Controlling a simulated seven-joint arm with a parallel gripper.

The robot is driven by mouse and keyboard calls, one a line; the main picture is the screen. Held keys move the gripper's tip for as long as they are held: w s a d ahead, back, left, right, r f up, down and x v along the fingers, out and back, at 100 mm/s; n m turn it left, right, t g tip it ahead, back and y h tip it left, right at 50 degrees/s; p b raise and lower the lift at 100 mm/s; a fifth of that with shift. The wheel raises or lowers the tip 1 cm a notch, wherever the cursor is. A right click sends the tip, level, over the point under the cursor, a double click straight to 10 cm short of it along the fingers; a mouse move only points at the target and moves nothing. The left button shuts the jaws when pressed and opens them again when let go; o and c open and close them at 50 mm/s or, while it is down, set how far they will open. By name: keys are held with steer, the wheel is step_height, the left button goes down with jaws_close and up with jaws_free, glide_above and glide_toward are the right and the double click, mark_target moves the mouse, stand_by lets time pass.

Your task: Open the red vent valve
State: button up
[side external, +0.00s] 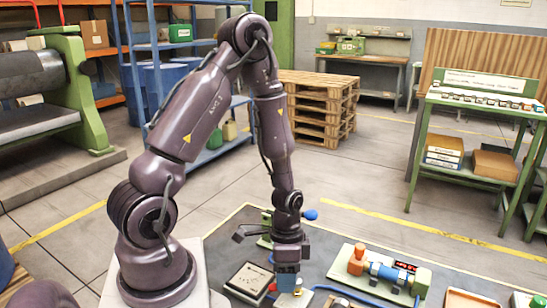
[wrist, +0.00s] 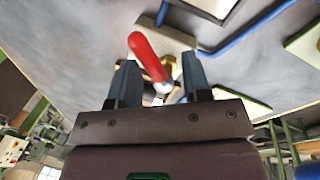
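The red vent valve's lever (wrist: 148,55) shows in the wrist view as a rounded red handle, tilted, with its lower end between my fingers. Brass-coloured parts (wrist: 169,64) sit beside it, partly hidden by the fingers. My gripper (wrist: 160,75) is open, with one finger on each side of the lever's lower end. I cannot tell whether either finger touches it. In the side view my gripper (side external: 287,283) points down, low over the dark bench top, and hides most of the valve. A small red part (side external: 272,287) shows beside the fingers.
A green-based device with a blue body and lit display (side external: 384,270) stands to the right. A pale flat panel (side external: 250,278) lies left of my gripper. A blue knob (side external: 310,215) stands behind my wrist. A blue hose (wrist: 255,30) crosses the bench top.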

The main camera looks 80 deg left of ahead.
steer(key=m, duration=0.4)
steer(key=w+a+m+g, duration=0.1)
steer(key=m, duration=0.1)
steer(key=shift+y, duration=0.3)
step_height(320, 180, up, 13)
steer(key=w+a, duration=0.2)
steer(key=s+d+r+n+t, duration=0.3)
steer(key=d+r+n, duration=0.1)
steer(key=r, duration=0.4)
steer(key=s+d+r+n+t+y, duration=0.1)
steer(key=s+d+r+n+t, duration=0.3)
steer(key=r, duration=0.4)
steer(key=shift+r+n+y, duration=0.3)
steer(key=shift+r+n, duration=0.05)
steer(key=shift+n, duration=0.25)
steer(key=shift+d+f, duration=0.1)
